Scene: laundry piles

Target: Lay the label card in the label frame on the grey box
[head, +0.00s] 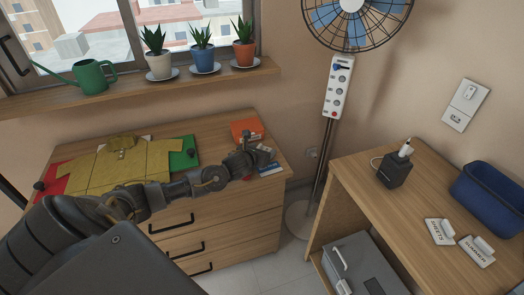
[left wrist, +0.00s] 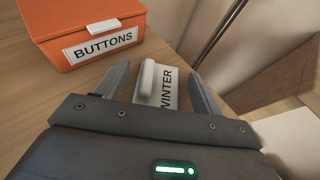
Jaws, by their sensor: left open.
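A white label card reading WINTER (left wrist: 168,92), with a raised white grip bar, lies on the dresser top in the left wrist view. My left gripper (left wrist: 157,72) is open, with one finger on each side of the card and a gap to each. In the head view my left gripper (head: 264,160) is low over the dresser's right end, and the card is hard to make out there. The grey box (head: 372,268) is on the lower level of the desk at right, with a pale handle on it. I cannot clearly make out its label frame. My right gripper is not in view.
An orange box labelled BUTTONS (left wrist: 90,25) stands close by the card; it also shows in the head view (head: 246,129). The desk (head: 365,180) holds SHEETS (head: 441,232) and SUMMER (head: 477,250) cards, a blue bin (head: 490,195) and a charger (head: 394,171).

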